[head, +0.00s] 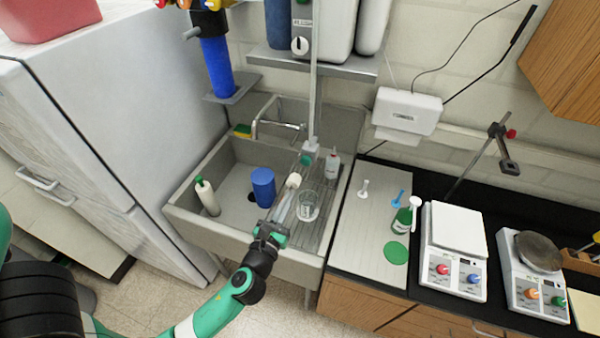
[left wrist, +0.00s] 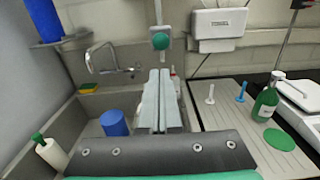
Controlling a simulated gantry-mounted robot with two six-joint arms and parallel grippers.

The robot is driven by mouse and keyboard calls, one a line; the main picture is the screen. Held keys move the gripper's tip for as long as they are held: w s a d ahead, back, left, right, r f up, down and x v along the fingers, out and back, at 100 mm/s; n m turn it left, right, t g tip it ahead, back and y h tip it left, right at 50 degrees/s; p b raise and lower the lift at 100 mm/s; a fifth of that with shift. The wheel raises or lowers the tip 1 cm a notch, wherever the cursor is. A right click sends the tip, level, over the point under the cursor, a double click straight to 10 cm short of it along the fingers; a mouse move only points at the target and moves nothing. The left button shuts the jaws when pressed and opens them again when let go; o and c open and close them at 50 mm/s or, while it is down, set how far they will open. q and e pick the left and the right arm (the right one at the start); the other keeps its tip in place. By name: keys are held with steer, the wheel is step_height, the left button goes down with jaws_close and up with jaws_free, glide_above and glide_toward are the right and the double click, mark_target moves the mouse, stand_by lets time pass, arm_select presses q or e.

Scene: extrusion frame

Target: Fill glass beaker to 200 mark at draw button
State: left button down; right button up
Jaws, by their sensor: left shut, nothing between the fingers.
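A clear glass beaker (head: 308,206) stands on the ribbed drainboard at the right of the sink. It appears empty, and its marks are too small to read. A round green button (head: 306,159) is on the white dispenser unit behind it; it also shows in the left wrist view (left wrist: 160,41). My left gripper (head: 289,196) is shut and empty, just left of the beaker in the head view, its fingers pointing towards the button. In the left wrist view the closed fingertips (left wrist: 160,73) appear below the button. The beaker does not show there. My right gripper is out of view.
A blue cup (head: 263,187) and a green-capped white bottle (head: 207,197) stand in the sink (head: 180,213). A faucet (head: 278,125) reaches over it. A small white bottle (head: 332,163) stands near the dispenser. A green bottle (head: 402,221) and balances (head: 455,250) occupy the right counter.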

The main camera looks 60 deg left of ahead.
mark_target(306, 161)
arm_select(q)
steer(key=x, duration=1)
steer(key=shift+a, duration=0.1)
steer(key=shift+p+x, duration=0.3)
steer(key=shift+x, duration=0.6)
steer(key=shift+f, duration=0.1)
stand_by(5.9)
